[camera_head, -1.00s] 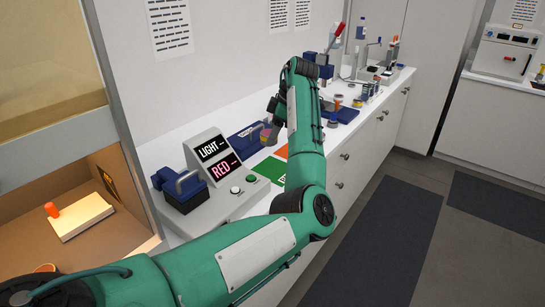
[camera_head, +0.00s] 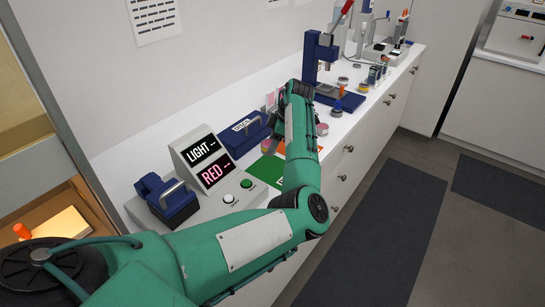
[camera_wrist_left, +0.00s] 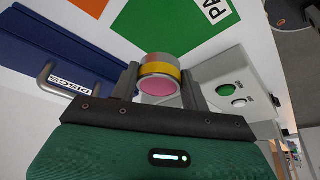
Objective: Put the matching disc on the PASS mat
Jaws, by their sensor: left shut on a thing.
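My left gripper (camera_wrist_left: 160,84) is shut on a short round disc (camera_wrist_left: 161,72) with a yellow-orange band and a pink face. In the left wrist view the disc sits between both fingers. In the head view my left arm reaches over the bench, and a pink and yellow round thing shows near the gripper's end. The green PASS mat (camera_head: 268,171) lies flat on the bench, partly behind my arm; its lettering is cut off in the wrist view (camera_wrist_left: 197,22). An orange mat (camera_wrist_left: 100,5) lies beside it. My right gripper is out of view.
A blue case (camera_head: 244,133), labelled DISCS in the wrist view, stands behind the mats. A display console (camera_head: 200,158) reads LIGHT and RED, with white and green buttons (camera_head: 246,184). A blue handled block (camera_head: 168,199) stands left. A blue press (camera_head: 318,62) and small jars stand farther along.

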